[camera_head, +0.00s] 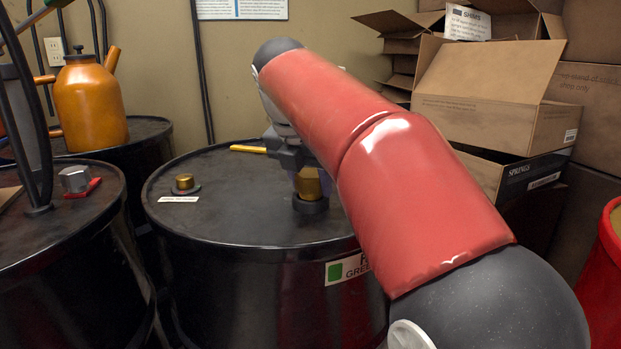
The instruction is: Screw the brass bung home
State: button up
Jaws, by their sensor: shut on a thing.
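A brass bung (308,184) stands upright at a dark raised collar (310,204) on the lid of the middle black drum (240,215). My gripper (303,172) comes down over it from above and is shut on it. My red arm covers the right side of the bung and part of the lid, so the far finger and the thread are hidden. I cannot tell how deep the bung sits in the collar. A second, smaller brass plug (185,184) sits on the left of the same lid, beside a white label (179,199).
A yellow stick-like tool (248,149) lies at the lid's back. The left drum (60,225) carries a grey metal cap on a red piece (77,182). An orange oil can (90,100) stands behind. Cardboard boxes (490,95) and a red drum (608,265) are at right.

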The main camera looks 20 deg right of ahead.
jog(key=shift+f+g, duration=0.3)
jog(key=shift+f, duration=0.85)
jog(key=o, duration=1.1)
jog(key=shift+o, duration=0.3)
jog(key=p+v, duration=0.1)
jog(key=v, duration=0.8)
jog(key=shift+r+t, duration=0.4)
jog(key=shift+r, duration=0.05)
